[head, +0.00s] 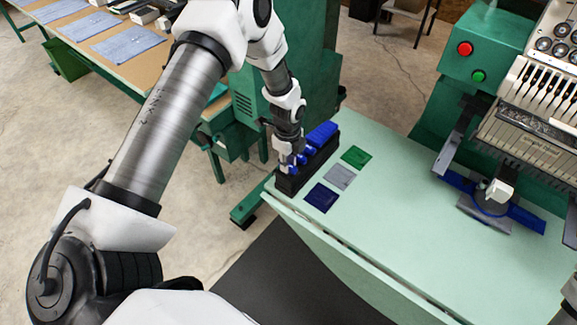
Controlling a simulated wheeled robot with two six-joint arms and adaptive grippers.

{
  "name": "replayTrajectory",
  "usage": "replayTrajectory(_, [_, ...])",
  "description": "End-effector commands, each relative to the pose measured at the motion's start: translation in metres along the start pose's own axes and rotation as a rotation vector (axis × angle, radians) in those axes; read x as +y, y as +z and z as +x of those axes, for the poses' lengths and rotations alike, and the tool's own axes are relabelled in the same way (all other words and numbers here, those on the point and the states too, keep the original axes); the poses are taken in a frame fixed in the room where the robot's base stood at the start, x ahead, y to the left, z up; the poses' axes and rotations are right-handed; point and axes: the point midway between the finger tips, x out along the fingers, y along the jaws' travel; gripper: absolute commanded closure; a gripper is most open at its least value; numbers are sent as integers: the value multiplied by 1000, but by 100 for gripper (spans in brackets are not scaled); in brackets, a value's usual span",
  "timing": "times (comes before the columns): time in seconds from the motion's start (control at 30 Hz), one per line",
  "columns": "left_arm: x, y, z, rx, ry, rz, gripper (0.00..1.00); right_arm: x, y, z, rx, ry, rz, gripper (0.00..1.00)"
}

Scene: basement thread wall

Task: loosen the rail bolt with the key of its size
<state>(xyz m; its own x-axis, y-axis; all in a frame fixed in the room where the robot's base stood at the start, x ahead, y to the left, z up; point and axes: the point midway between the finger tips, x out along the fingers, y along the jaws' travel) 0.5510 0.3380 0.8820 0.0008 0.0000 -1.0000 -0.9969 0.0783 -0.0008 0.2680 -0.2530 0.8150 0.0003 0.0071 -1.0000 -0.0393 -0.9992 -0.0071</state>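A black holder (323,160) stands at the left end of the pale green table and carries blue-handled keys (322,133). My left gripper (292,168) points down at the holder's near end, beside or around a blue handle. Its fingers are small and partly merge with the handle and holder, so I cannot tell whether they are shut. The rail looks to be the blue bar (525,218) under the machine at the right, with a pale block (498,191) on it. The bolt itself is not distinguishable. My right gripper is not in view.
Dark blue (321,197), grey (339,176) and green (355,156) patches lie beside the holder. The table's (400,215) middle is clear. A machine with red (465,48) and green (478,76) buttons stands at the right. A long bench (95,50) with folded cloths is at upper left.

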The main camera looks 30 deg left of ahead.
Motion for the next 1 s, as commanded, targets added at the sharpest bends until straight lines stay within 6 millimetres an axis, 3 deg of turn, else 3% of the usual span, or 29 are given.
replayTrajectory(0.27, [0, 0, -3, 0, 0, 0, 100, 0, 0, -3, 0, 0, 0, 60])
replayTrajectory(1.0, [0, 0, -48, 0, 0, 0, 100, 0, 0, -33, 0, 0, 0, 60])
